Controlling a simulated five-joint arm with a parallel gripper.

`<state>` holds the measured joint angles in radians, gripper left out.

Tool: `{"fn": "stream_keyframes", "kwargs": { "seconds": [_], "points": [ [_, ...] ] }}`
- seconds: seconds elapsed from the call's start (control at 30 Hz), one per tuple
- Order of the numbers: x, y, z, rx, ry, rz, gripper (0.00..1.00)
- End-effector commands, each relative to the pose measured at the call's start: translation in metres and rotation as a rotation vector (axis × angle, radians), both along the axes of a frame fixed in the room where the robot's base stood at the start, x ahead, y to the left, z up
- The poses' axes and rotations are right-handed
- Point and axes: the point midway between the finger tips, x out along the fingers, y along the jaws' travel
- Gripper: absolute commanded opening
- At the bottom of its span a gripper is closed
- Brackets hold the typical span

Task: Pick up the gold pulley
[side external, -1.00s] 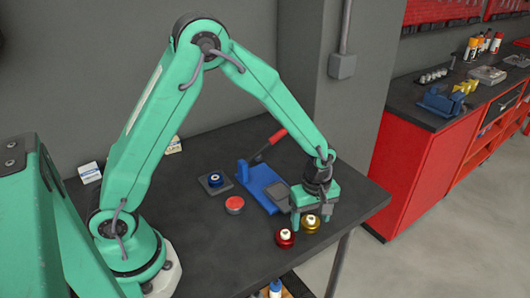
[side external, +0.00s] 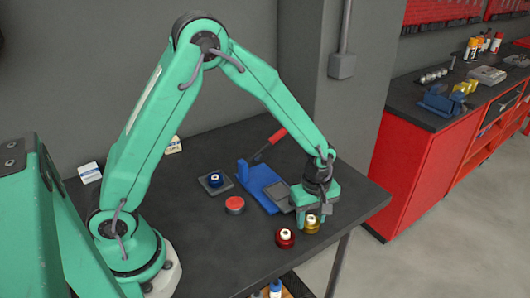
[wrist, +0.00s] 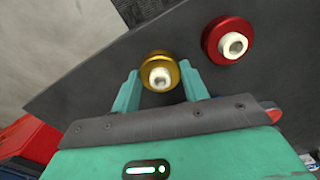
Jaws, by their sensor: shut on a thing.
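The gold pulley (side external: 311,226) has a white hub and is near the front right edge of the dark table. My gripper (side external: 308,221) is low over it. In the wrist view the gold pulley (wrist: 160,72) lies between the two green fingers of my gripper (wrist: 160,84), which are shut on it. I cannot tell whether it is clear of the table top. A red pulley (side external: 285,239) with a white hub stands beside it, apart from my gripper; it also shows in the wrist view (wrist: 228,42).
A blue fixture (side external: 262,188) with a red-handled lever stands behind the gripper. A red button (side external: 235,204) and a blue pulley on a grey pad (side external: 214,183) are to its left. The table's front left (side external: 215,255) is clear.

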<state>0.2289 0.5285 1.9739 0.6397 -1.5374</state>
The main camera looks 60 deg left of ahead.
Motion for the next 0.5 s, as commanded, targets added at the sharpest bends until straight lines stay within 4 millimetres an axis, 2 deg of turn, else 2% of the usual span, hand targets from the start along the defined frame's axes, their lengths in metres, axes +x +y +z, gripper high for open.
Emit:
{"fn": "stream_keyframes", "kwargs": {
  "seconds": [0.27, 0.43, 0.5],
  "points": [
    [0.001, 0.0, 0.017, -0.001, -0.003, 0.0, 0.19],
    [0.001, 0.0, 0.04, -0.002, -0.006, 0.0, 0.19],
    [-0.006, -0.008, 0.047, -0.001, -0.004, -0.003, 0.19]
  ]
}}
